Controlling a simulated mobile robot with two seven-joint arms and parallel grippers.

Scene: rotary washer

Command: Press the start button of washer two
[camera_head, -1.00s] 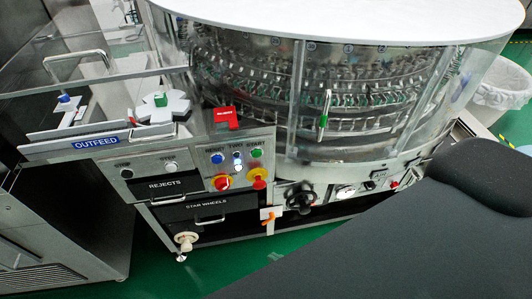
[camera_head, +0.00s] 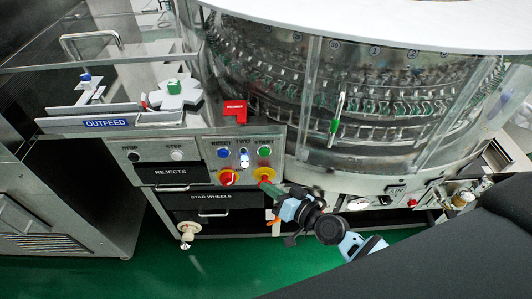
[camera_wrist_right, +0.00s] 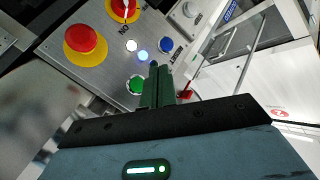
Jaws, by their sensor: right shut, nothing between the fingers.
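The washer's control panel (camera_head: 206,146) carries a label that appears to read TWO. Its green START button (camera_head: 265,151) is at the upper right and unobstructed in the head view. My right gripper (camera_head: 268,185) is shut and empty, its green fingers in front of the panel, just below START, overlapping the right red and yellow stop button. In the right wrist view my shut fingers (camera_wrist_right: 157,84) point at the panel, and the green button (camera_wrist_right: 136,85) shows just left of them. I cannot tell whether they touch the panel. My left gripper is not in view.
A blue button (camera_head: 223,153) and white lights sit left of START. A red and yellow rotary switch (camera_head: 228,177) is below them. The REJECTS drawer (camera_head: 172,174) and STAR WHEELS drawer (camera_head: 212,198) are shut. The washer's curved clear guard (camera_head: 390,125) rises at the right.

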